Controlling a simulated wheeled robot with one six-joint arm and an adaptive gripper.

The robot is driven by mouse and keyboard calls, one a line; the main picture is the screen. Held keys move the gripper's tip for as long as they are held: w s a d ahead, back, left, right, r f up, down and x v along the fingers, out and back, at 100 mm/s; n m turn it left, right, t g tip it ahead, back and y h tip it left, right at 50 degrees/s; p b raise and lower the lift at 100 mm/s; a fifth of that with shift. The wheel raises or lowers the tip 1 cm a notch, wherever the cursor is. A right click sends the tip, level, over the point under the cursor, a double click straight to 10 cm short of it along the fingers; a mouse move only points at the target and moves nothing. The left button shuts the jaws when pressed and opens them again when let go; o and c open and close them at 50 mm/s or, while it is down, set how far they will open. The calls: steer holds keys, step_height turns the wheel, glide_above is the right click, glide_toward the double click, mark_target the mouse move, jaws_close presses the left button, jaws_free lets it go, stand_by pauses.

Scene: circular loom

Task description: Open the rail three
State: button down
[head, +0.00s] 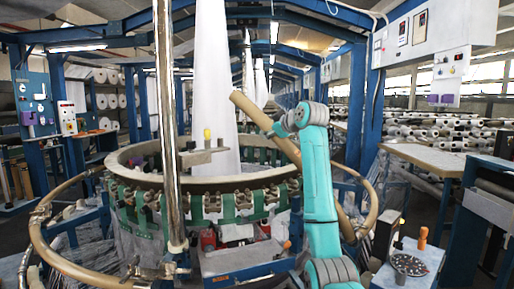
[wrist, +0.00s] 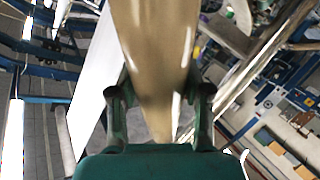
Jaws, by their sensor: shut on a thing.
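My gripper (head: 277,128) is shut on a tan, curved rail in front of the loom's right side. The held rail (head: 252,108) is swung up, slanting from its free end at upper left down to the right, partly hidden behind my teal arm. In the wrist view the rail (wrist: 155,45) runs between the two dark green fingers (wrist: 158,100). A second tan rail (head: 48,255) curves low around the loom's left front. Another tan rail (head: 373,200) curves at the right. No numbers are readable on the rails.
The round loom (head: 135,180) with its green-banded ring fills the centre left. A shiny vertical post (head: 167,120) stands in front of it. A small control table (head: 410,262) with an orange knob is at lower right. A wooden-topped table (head: 440,160) stands farther right.

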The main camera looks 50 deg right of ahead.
steer(key=shift+m, duration=0.4)
steer(key=shift+s+d+r, duration=0.1)
steer(key=shift+d+r, duration=0.35)
steer(key=shift+d, duration=0.35)
steer(key=shift+s+d+r, duration=0.1)
steer(key=shift+d+r, duration=0.3)
steer(key=shift+d, duration=0.4)
steer(key=shift+s+d+r, duration=0.1)
steer(key=shift+d+r, duration=0.35)
steer(key=shift+d, duration=0.35)
steer(key=c, duration=0.5)
jaws_free()
steer(key=shift+f, duration=0.1)
steer(key=shift+y, duration=0.3)
steer(key=v, duration=1.2)
